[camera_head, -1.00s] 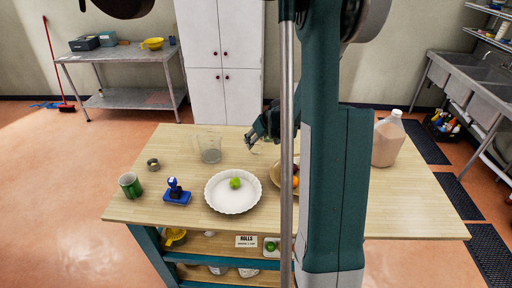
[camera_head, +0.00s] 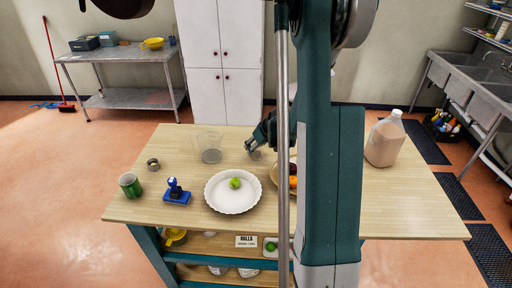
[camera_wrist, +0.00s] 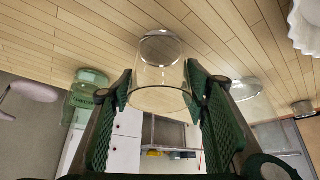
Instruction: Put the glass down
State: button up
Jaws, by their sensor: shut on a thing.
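A small clear glass (camera_wrist: 158,78) is between the two green finger pads of my gripper (camera_wrist: 160,95) in the wrist view. The fingers press on its sides near the rim. In the head view, my gripper (camera_head: 262,142) is over the back middle of the wooden table (camera_head: 235,231), and the glass (camera_head: 255,155) shows faintly under the fingers. The base of the glass is close to the tabletop; I cannot tell whether it touches.
A larger clear container (camera_head: 209,149) stands left of my gripper. A white dish (camera_head: 222,203) with a green fruit is in front. A bowl of fruit is partly hidden by my arm. A jug (camera_head: 385,142) stands right.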

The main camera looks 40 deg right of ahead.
jog(key=shift+f, duration=0.2)
jog(key=o, duration=1)
jog(key=shift+o, duration=0.2)
jog(key=shift+r, duration=0.3)
jog(key=v, duration=1.1)
jog(key=shift+s+r, duration=0.25)
jog(key=shift+r, duration=0.1)
jog(key=shift+a, duration=0.1)
